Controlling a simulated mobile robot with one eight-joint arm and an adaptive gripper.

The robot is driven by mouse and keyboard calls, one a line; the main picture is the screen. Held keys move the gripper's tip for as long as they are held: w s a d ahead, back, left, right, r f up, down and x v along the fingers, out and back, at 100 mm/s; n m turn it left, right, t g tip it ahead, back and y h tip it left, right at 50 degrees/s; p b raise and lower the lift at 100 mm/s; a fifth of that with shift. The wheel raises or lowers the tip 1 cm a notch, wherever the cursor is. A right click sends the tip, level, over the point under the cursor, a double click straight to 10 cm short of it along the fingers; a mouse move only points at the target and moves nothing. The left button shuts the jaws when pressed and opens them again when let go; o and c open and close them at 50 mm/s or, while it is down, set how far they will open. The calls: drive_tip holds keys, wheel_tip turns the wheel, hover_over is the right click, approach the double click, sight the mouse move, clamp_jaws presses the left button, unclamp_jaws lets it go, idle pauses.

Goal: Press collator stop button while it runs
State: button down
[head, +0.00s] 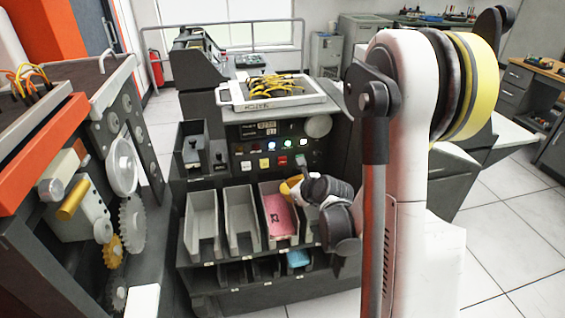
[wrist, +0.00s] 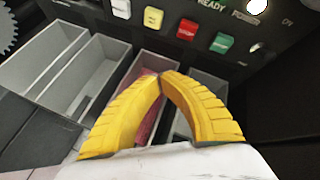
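The collator (head: 335,128) is a dark machine with a control panel above a row of grey card bins. A red button (head: 283,160), likely the stop button, sits in the panel's button row; it also shows in the wrist view (wrist: 186,29), between a yellow button (wrist: 153,17) and a green button (wrist: 222,43). Its lettering is too small to read. My gripper (wrist: 161,76) has yellow ribbed fingers whose tips meet, with nothing held. It is below and apart from the red button, in front of the bins. In the head view my gripper (head: 288,187) is partly hidden by its own wrist.
Pink cards (head: 278,215) lie in one bin, below my fingers. A tray with yellow cables (head: 270,87) rests on top of the collator. Another machine with gears (head: 132,228) stands close at left. Open tiled floor (head: 510,225) lies at right.

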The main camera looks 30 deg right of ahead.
approach(278, 167)
drive_tip(key=shift+w+a+f+p, duration=0.2)
drive_tip(key=shift+w+f+p, duration=0.2)
drive_tip(key=shift+w+f, duration=1.4)
drive_tip(key=shift+w+d, duration=0.15)
drive_tip(key=shift+w, duration=0.15)
drive_tip(key=shift+w+d, duration=0.15)
drive_tip(key=shift+w, duration=0.35)
idle(0.8)
idle(0.3)
drive_tip(key=shift+s+a+b, duration=0.3)
drive_tip(key=shift+s+b, duration=0.1)
drive_tip(key=shift+s, duration=0.55)
drive_tip(key=s, duration=0.2)
drive_tip(key=s+a+b, duration=0.1)
drive_tip(key=s, duration=0.1)
drive_tip(key=shift+s+a, duration=0.15)
drive_tip(key=shift+s, duration=0.25)
